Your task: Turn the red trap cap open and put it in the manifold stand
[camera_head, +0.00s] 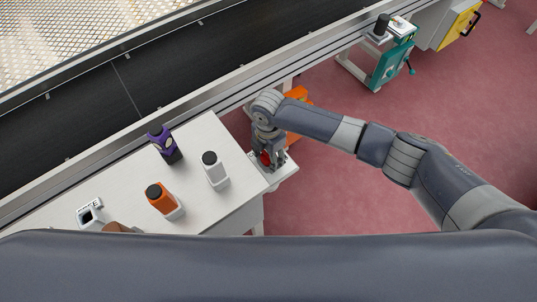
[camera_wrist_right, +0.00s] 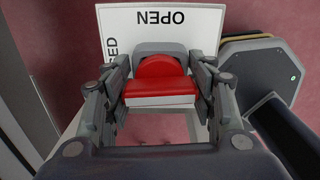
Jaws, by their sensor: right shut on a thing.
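The red trap cap (camera_wrist_right: 158,87) sits between the fingers of my right gripper (camera_wrist_right: 160,98) in the right wrist view. The gripper is shut on it, with one finger on each side. A grey rounded part shows just behind the cap. A white plate (camera_wrist_right: 184,40) lettered "OPEN", with part of another word on its left, lies beyond. In the head view my right gripper (camera_head: 268,160) points down beside the table's right end, with red showing between its fingers. I cannot pick out the manifold stand for certain. My left gripper is not in view.
A white table (camera_head: 215,130) holds a purple-and-black bottle (camera_head: 162,142), a white bottle with a black cap (camera_head: 213,170), an orange-and-white bottle (camera_head: 164,200) and a small device (camera_head: 88,215). A conveyor (camera_head: 150,85) runs behind. A teal fixture (camera_head: 393,62) stands at upper right.

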